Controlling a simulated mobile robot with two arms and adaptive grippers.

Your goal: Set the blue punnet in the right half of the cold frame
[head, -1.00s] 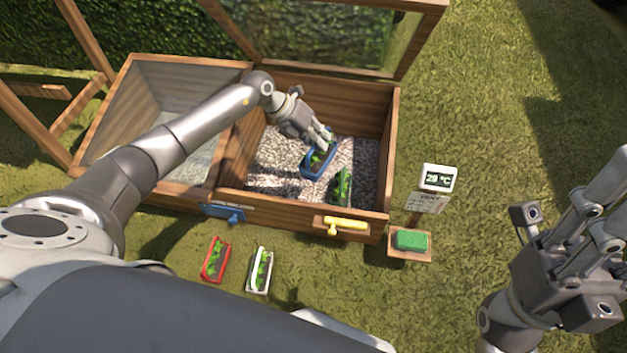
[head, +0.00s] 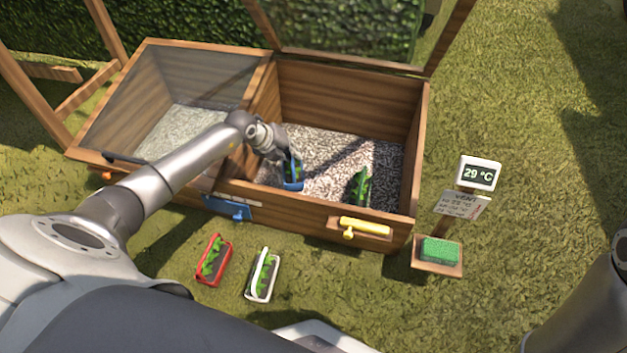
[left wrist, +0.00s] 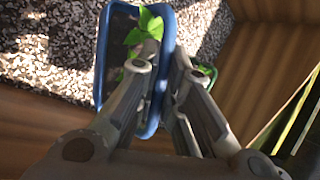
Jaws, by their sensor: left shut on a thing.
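The blue punnet (head: 293,184) with green seedlings is inside the right half of the cold frame (head: 300,208), toward its left side near the divider. My left gripper (head: 284,160) reaches in from the left and is shut on the punnet's rim. In the left wrist view the blue rim (left wrist: 168,50) runs between the fingers (left wrist: 165,75). Gravel lies below the punnet; I cannot tell whether it touches. The right half's glass lid stands open. My right gripper is out of the head view.
A green punnet (head: 360,188) stands on the gravel to the right. The left half is under a glass lid (head: 170,95). Red (head: 213,260) and white (head: 263,275) punnets are on the grass in front. A 29 °C sign (head: 479,174) and green pad (head: 439,250) are at right.

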